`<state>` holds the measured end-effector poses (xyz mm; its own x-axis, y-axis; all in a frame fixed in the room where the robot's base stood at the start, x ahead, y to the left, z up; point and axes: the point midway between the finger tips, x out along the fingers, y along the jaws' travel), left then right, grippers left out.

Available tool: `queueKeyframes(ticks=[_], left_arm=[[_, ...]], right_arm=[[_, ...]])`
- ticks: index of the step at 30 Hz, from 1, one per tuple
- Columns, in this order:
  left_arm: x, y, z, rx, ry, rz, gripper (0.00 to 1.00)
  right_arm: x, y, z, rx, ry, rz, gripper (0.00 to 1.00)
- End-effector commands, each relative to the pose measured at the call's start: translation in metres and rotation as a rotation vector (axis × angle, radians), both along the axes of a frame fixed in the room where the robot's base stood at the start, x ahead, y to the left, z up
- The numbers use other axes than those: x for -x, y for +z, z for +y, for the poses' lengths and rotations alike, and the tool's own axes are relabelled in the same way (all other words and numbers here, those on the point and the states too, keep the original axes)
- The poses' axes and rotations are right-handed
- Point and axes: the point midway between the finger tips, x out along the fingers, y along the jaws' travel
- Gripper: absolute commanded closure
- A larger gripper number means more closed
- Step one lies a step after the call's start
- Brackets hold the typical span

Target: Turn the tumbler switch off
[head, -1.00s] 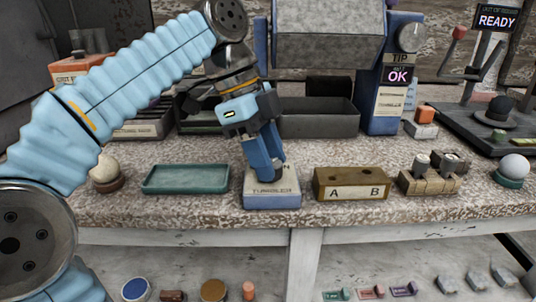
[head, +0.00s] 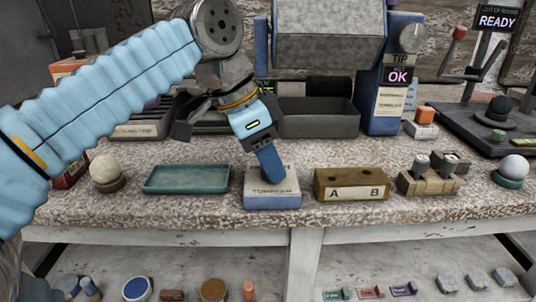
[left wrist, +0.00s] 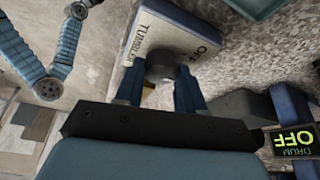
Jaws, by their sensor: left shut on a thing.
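The tumbler switch (head: 272,200) is a pale box with a blue base at the front of the bench, lettered TUMBLER. Its top also shows in the left wrist view (left wrist: 165,30), with the words TUMBLER and OFF. My left gripper (head: 275,178) points down onto it and leans. In the left wrist view, my left gripper's fingers (left wrist: 160,92) are on either side of the switch's dark grey lever (left wrist: 160,66) and shut on it. In the head view the fingers hide the lever. My right gripper is in neither view.
A green tray (head: 187,179) lies left of the switch, and a brown A/B box (head: 350,184) stands close on its right. A grey bin (head: 318,118) is behind. A display (left wrist: 295,142) in the left wrist view reads DRUM OFF. A pale sphere (head: 106,168) sits far left.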

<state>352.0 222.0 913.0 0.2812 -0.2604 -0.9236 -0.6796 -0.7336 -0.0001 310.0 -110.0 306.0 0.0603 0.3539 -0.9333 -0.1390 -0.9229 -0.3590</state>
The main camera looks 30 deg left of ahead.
Motion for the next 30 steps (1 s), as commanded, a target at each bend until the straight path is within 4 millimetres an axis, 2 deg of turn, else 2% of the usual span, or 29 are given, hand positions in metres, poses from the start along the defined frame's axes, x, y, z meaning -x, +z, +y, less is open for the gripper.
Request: queueKeyframes(ticks=[15,30], left_arm=[[0.001,0.001,-0.002,-0.001,0.404,0.001,0.92],[0.002,0.0,-0.003,-0.001,0.527,0.001,0.92]], right_arm=[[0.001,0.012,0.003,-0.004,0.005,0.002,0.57],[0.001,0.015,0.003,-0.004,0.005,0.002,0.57]])
